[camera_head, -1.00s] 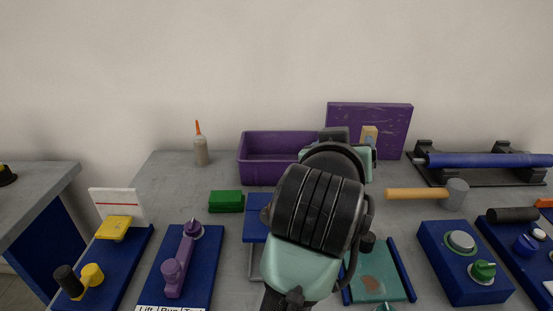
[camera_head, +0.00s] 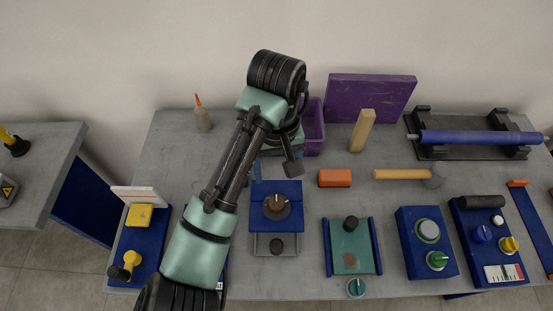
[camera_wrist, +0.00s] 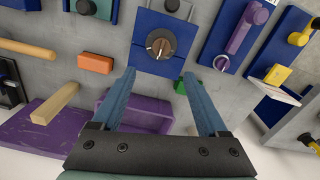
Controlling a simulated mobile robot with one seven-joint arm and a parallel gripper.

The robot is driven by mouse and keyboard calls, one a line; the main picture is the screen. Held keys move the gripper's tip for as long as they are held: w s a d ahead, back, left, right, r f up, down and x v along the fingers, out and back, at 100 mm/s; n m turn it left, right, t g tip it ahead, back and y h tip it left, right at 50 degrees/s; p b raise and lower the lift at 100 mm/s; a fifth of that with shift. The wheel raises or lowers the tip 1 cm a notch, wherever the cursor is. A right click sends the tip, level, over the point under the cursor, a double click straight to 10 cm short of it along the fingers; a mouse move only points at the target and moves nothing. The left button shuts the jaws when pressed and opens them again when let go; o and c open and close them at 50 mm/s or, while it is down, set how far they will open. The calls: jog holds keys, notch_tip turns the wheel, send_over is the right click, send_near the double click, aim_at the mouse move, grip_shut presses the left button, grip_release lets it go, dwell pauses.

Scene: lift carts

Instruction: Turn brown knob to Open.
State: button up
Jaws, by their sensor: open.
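The brown knob (camera_head: 276,206) sits on a round dial on the face of a blue box (camera_head: 290,187) near the middle of the table. A pale pointer line shows on it. In the wrist view the knob (camera_wrist: 160,45) lies just beyond the fingertips and roughly centred between them. My gripper (camera_wrist: 159,74) is open and empty, apart from the knob. In the head view my arm reaches in from the lower left, and the gripper is behind the blue box, on its wall side. Any lettering around the dial is too small to read.
An orange block (camera_head: 335,178) lies right of the blue box, with a wooden block (camera_head: 362,130) behind it. A purple bin (camera_head: 314,128) stands near the wall. A teal board (camera_head: 352,240) and a blue button box (camera_head: 426,242) stand to the right. A black knob (camera_head: 276,246) protrudes below the box.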

aim_at(276, 202)
jog(key=f, duration=0.3)
jog(key=f+b, duration=0.1)
jog(key=f, duration=0.3)
jog(key=s+f+b, duration=0.1)
jog(key=f, duration=0.3)
jog(key=shift+f, duration=0.15)
jog(key=shift+w+f, duration=0.15)
jog(key=shift+f, duration=0.4)
grip_shut()
